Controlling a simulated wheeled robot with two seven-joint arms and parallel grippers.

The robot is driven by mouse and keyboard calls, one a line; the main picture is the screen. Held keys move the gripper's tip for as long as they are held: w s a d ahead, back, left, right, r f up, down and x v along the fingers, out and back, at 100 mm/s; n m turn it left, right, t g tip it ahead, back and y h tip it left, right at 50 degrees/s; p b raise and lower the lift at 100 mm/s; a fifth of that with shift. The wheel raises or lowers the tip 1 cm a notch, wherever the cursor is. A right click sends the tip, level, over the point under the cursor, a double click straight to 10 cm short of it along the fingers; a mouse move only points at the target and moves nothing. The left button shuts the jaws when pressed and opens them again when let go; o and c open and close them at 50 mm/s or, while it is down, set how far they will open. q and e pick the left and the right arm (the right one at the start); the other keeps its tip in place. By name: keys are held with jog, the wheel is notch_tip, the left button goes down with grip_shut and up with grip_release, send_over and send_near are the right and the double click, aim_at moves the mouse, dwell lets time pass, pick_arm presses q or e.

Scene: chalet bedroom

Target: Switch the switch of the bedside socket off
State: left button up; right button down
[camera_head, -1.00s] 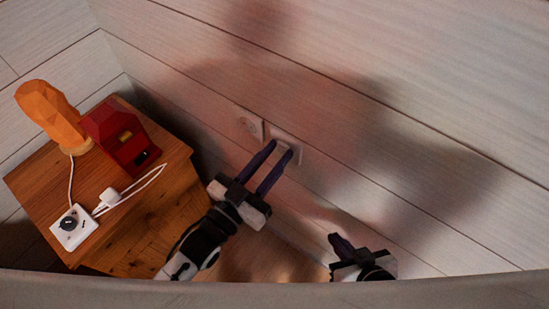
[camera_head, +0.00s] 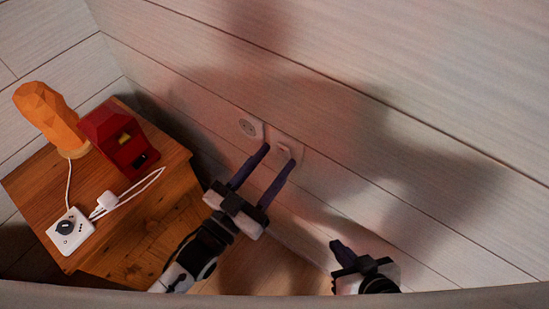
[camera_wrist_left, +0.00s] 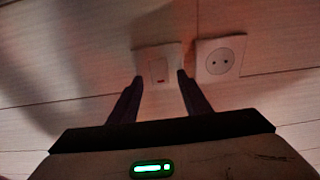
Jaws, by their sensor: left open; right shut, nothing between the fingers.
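The bedside socket is on the pale plank wall. Its round two-hole outlet (camera_head: 250,127) sits left of the white switch plate (camera_head: 287,146). In the left wrist view the switch plate (camera_wrist_left: 158,60) is ahead, with a small red mark low on its rocker, and the outlet (camera_wrist_left: 220,59) is to its right. My left gripper (camera_head: 279,156) is open and empty, its two dark purple fingers pointing at the switch plate. In the wrist view its fingertips (camera_wrist_left: 160,77) straddle the plate's lower part; contact cannot be told. My right gripper (camera_head: 336,244) is shut and empty, lower right, away from the switch.
A wooden nightstand (camera_head: 165,215) stands to the left in the corner. On it are an orange faceted lamp (camera_head: 48,118), a red house-shaped object (camera_head: 120,142), a white box with a dark knob (camera_head: 70,234) and a white plug with cable (camera_head: 107,201). The wall to the right is bare.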

pick_arm(q)
jog(key=v, duration=0.9)
jog(key=shift+s, duration=0.2)
jog(key=s+a+f+n+g+y+p, duration=0.5)
jog(key=s+a+f+g+y, duration=0.1)
jog(key=a+f+g+y, duration=0.1)
notch_tip(320, 180, down, 4)
jog(key=a+y, duration=0.1)
jog(key=a, duration=0.1)
jog(key=shift+a+y, duration=0.35)
jog(key=shift+y, duration=0.05)
